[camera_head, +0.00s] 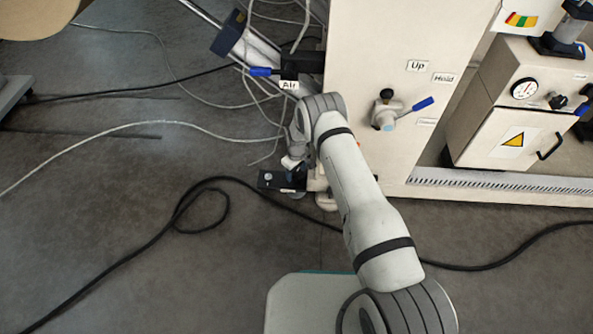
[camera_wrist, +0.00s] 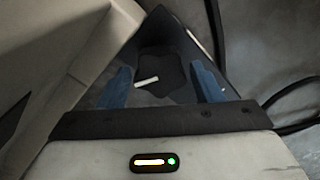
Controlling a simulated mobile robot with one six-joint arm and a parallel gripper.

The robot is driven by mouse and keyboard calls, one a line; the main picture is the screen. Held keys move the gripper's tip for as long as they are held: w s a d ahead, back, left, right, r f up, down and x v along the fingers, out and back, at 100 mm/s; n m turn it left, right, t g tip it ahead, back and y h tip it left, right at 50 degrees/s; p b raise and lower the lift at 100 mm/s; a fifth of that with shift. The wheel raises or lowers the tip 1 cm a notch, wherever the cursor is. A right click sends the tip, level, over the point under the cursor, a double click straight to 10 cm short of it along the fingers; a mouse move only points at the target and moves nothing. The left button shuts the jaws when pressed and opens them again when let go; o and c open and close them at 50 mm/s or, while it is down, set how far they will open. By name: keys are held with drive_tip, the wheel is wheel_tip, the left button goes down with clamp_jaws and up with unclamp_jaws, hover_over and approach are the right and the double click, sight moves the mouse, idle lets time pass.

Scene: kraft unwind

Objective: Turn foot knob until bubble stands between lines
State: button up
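In the wrist view a dark lobed knob (camera_wrist: 170,76) with a short white mark on its top lies between the two blue fingers of my gripper (camera_wrist: 161,72). The fingers stand apart, one on each side, with a narrow dark gap between each and the knob. I cannot tell whether either touches it. In the head view my gripper (camera_head: 293,164) is low by the cabinet's left front corner, mostly hidden by my wrist. A black bracket (camera_head: 285,184) beside it carries a small round pale disc (camera_head: 268,177). It is too small to show a bubble or lines.
The cream cabinet (camera_head: 372,60) rises right beside my arm, with a blue-handled valve (camera_head: 405,112) on its face. A blue-tipped lever (camera_head: 262,71) sticks out above my wrist. Grey and black cables (camera_head: 215,185) lie across the floor at left. The floor at lower left is open.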

drive_tip(key=c, duration=0.7)
drive_tip(key=shift+f+m+b, duration=0.15)
drive_tip(key=shift+m+b, duration=0.55)
drive_tip(key=shift+b, duration=0.05)
drive_tip(key=m+b, duration=0.1)
drive_tip(key=m, duration=0.2)
drive_tip(key=shift+m, duration=0.3)
drive_tip(key=o, duration=1)
